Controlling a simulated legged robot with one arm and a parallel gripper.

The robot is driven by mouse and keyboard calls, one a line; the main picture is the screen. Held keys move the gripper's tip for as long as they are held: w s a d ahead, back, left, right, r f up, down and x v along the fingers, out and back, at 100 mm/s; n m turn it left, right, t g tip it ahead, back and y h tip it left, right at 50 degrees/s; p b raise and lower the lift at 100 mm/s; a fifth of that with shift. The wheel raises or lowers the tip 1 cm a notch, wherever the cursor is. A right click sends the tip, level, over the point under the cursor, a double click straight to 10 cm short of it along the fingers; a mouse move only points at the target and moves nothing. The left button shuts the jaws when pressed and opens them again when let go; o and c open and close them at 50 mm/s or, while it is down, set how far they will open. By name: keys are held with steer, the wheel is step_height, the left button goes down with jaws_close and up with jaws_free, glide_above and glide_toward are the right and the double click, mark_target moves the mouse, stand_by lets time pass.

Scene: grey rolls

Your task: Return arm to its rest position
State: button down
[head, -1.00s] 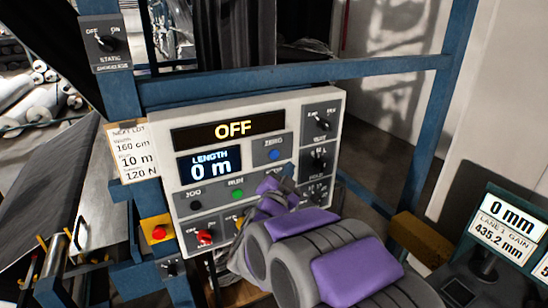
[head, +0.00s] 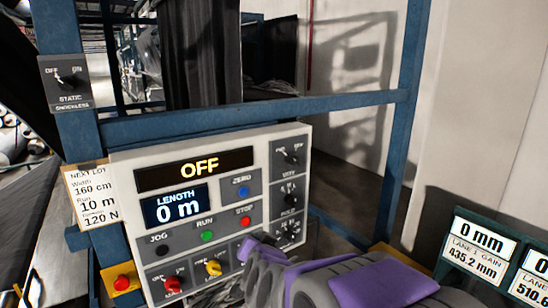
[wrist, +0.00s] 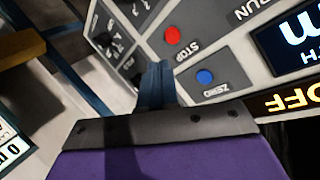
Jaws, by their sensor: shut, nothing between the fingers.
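My arm, grey with purple covers, reaches in from the lower right of the head view. Its end, my gripper (head: 262,238), is in front of the lower right part of the white control panel (head: 122,180). In the wrist view my gripper (wrist: 156,80) is shut and empty, its fingers pointing at the panel near the red STOP button (wrist: 172,35) and the blue ZERO button (wrist: 205,77). I cannot tell whether it touches the panel. The panel's upper display (head: 196,170) reads OFF and the length display (head: 179,206) reads 0 m.
Blue frame posts and a crossbar (head: 260,117) surround the panel. A STATIC switch box (head: 66,82) and a paper job card (head: 92,195) are at left. A readout unit (head: 478,246) stands at lower right. Open floor shows behind the frame.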

steer(key=s+d+f+n+g+h+b, duration=0.1)
steer(key=s+d+f+g, duration=0.3)
steer(key=s, duration=1)
steer(key=s+d+f+n+g+b, duration=0.1)
steer(key=s+d+f+g, duration=0.4)
steer(key=s, duration=0.9)
steer(key=s+d+f+n+g+h+b, duration=0.1)
steer(key=s+d+f+n+g+b, duration=0.1)
steer(key=s+d+f+g, duration=0.3)
steer(key=s+d+g, duration=0.1)
steer(key=s+d, duration=0.3)
steer(key=s, duration=0.5)
steer(key=shift+d+h+b, duration=0.3)
steer(key=shift+d+b, duration=0.05)
steer(key=shift+d, duration=0.05)
steer(key=c, duration=1.9)
jaws_free()
